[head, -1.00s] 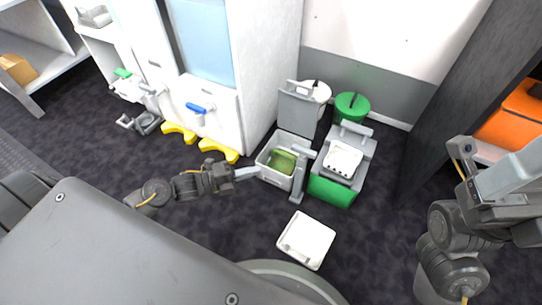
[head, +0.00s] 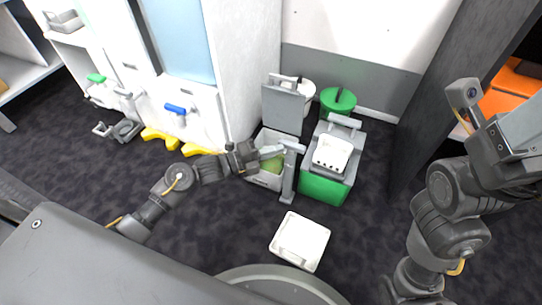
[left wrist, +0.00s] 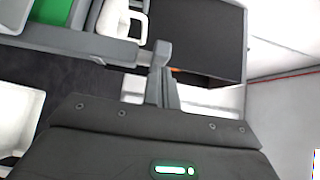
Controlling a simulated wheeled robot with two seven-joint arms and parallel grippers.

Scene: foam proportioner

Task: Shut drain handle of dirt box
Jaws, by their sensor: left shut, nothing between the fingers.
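An open grey box (head: 265,179) with a green inside stands on the floor in the head view, its grey lid (head: 283,106) raised behind it. I take it for the dirt box, but cannot be sure. A grey upright post with a crossbar (head: 289,178) stands at its right side; I cannot tell whether this is the drain handle. My left gripper (head: 279,150) is shut and empty over the box, its tips close to the crossbar; contact is unclear. In the left wrist view, its closed fingers (left wrist: 160,76) point toward a dark panel. My right gripper's fingers cannot be made out at the right edge.
A green-and-grey box (head: 325,188) stands just right of the post. A white tray (head: 300,241) lies on the floor in front. A white cabinet with a blue handle (head: 176,109) stands left. A dark cabinet (head: 437,110) stands right. Dark floor is free between.

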